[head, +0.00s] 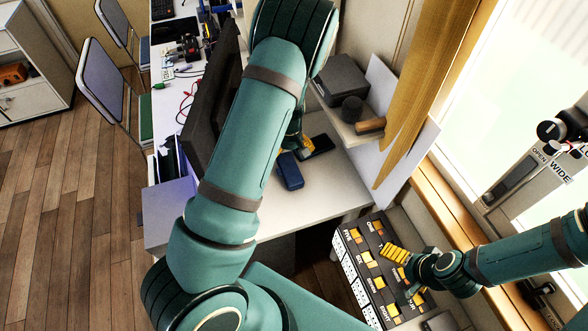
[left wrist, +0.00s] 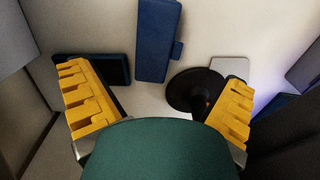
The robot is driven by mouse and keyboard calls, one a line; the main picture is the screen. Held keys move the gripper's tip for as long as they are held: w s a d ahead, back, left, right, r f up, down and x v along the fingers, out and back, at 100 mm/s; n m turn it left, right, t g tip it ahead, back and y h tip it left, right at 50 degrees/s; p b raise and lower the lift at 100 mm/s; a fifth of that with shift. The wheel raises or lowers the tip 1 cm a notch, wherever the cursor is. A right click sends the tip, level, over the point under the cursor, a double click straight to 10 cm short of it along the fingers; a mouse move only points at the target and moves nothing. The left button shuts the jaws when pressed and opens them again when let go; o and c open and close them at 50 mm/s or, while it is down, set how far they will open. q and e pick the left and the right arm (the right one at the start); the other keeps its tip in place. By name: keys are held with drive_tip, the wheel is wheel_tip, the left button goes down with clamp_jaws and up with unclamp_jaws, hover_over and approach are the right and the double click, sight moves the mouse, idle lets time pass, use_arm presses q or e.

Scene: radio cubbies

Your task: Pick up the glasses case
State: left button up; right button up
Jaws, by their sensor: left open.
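The glasses case looks to be the dark blue oblong box (head: 290,171) lying on the white desk, just right of my left forearm in the head view. In the left wrist view the blue case (left wrist: 158,40) is upright in the picture at top centre, beyond the fingertips and between their lines. My left gripper (head: 298,143) is mostly hidden behind my arm in the head view. My right gripper (head: 398,257) is low at the right, over a button panel, away from the case.
A dark flat device (head: 318,146) lies beside the case. A black monitor (head: 210,95) stands left of my arm, and its round dark base (left wrist: 195,90) shows in the wrist view. A shelf (head: 350,125) with a dark box overhangs at the right. The desk's front is clear.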

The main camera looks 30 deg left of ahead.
sight(289, 173)
use_arm(q)
wheel_tip(289, 173, down, 12)
drive_tip(key=shift+a+r+b, duration=0.1)
drive_tip(key=shift+a+b, duration=0.05)
drive_tip(key=shift+b, duration=0.45)
drive_tip(key=c, duration=1.2)
